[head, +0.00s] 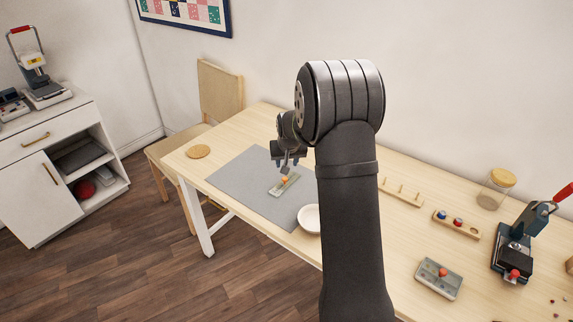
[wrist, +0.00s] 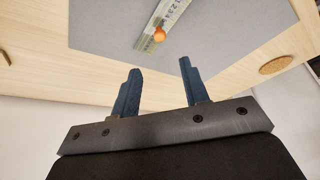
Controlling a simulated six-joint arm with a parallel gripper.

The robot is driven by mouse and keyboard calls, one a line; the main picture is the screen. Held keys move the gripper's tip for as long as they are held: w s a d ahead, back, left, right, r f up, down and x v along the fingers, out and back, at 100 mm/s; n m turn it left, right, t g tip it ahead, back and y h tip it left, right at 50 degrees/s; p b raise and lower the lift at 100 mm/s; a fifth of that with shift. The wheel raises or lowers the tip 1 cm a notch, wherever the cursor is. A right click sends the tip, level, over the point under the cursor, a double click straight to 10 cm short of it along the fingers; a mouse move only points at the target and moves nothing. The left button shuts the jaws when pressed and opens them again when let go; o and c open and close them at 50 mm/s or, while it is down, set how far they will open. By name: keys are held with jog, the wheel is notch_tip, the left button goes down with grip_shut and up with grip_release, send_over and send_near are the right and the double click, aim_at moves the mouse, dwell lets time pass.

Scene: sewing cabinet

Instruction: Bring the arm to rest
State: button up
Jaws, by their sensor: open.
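My gripper (head: 287,160) hangs above the grey mat (head: 238,178) on the table. In the wrist view its two blue fingers (wrist: 157,88) stand apart with nothing between them. An orange ball-like piece (head: 285,179) rests on a small pale strip (head: 279,190) with markings, lying on the mat below my gripper. In the wrist view the orange piece (wrist: 159,35) and the marked strip (wrist: 166,14) show beyond the fingertips, apart from them. My arm hides part of the table's middle.
A white bowl (head: 309,219) stands beside my arm. A cork disc (head: 198,151) lies at the table's left. To the right are a peg rack (head: 402,192), a holder with coloured pieces (head: 457,224), a grey box (head: 439,278), a lidded jar (head: 494,190) and a press (head: 515,250).

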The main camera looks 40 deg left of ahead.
aim_at(285, 179)
jog(key=shift+f, duration=0.15)
jog(key=x, duration=1.2)
jog(key=shift+r, duration=0.25)
